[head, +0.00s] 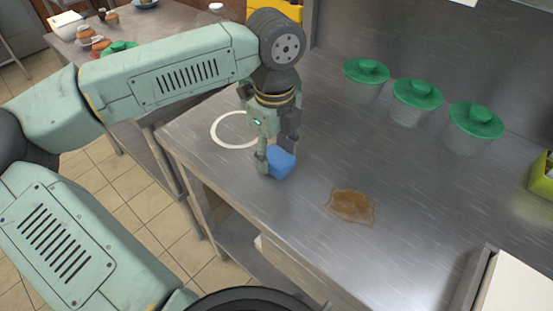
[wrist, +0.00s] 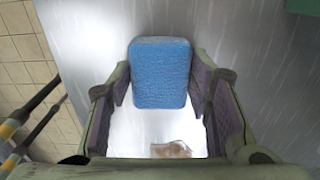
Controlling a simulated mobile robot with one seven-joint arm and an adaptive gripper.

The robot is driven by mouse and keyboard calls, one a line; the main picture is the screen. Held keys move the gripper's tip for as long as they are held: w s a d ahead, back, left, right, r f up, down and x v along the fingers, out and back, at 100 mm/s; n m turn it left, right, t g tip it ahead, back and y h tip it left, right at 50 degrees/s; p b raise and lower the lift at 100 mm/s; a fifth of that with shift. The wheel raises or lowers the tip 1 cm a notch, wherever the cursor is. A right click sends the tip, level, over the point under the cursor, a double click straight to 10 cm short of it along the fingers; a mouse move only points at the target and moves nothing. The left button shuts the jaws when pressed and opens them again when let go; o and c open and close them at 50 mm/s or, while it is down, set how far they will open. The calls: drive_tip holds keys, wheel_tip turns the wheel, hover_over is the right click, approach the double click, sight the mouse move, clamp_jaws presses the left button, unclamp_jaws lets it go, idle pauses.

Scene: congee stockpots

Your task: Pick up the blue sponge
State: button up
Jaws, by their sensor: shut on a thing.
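The blue sponge (head: 281,163) is a small rounded block at the left part of the steel counter, near its front edge. My gripper (head: 276,162) points down over it and is shut on it. In the wrist view the sponge (wrist: 160,73) sits between the two fingers of my gripper (wrist: 160,85). In the head view the fingers hide part of the sponge. I cannot tell whether its underside touches the counter.
A brown spill (head: 351,206) lies on the steel counter (head: 300,225) right of the sponge. A white ring (head: 232,130) is marked behind my gripper. Several pots with green lids (head: 417,94) stand along the back. A yellow-green container (head: 542,178) is at the right edge.

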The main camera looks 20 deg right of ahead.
sight(275, 157)
drive_tip(key=c, duration=0.4)
drive_tip(key=shift+r, duration=0.1)
drive_tip(key=shift+r, duration=0.2)
drive_tip(key=r, duration=0.1)
drive_tip(key=r+b, duration=0.1)
drive_tip(key=shift+s+r+b, duration=0.25)
drive_tip(key=shift+r+b, duration=0.1)
drive_tip(key=shift+r, duration=0.05)
drive_tip(key=s+b, duration=0.1)
drive_tip(key=s, duration=0.4)
drive_tip(key=s+r+b, duration=0.1)
drive_tip(key=s, duration=0.4)
drive_tip(key=s+a+b, duration=0.1)
drive_tip(key=s, duration=0.4)
drive_tip(key=shift+s+r, duration=0.25)
drive_tip(key=shift+r, duration=0.05)
drive_tip(key=o, duration=0.5)
drive_tip(key=c, duration=0.5)
drive_tip(key=shift+o, duration=0.2)
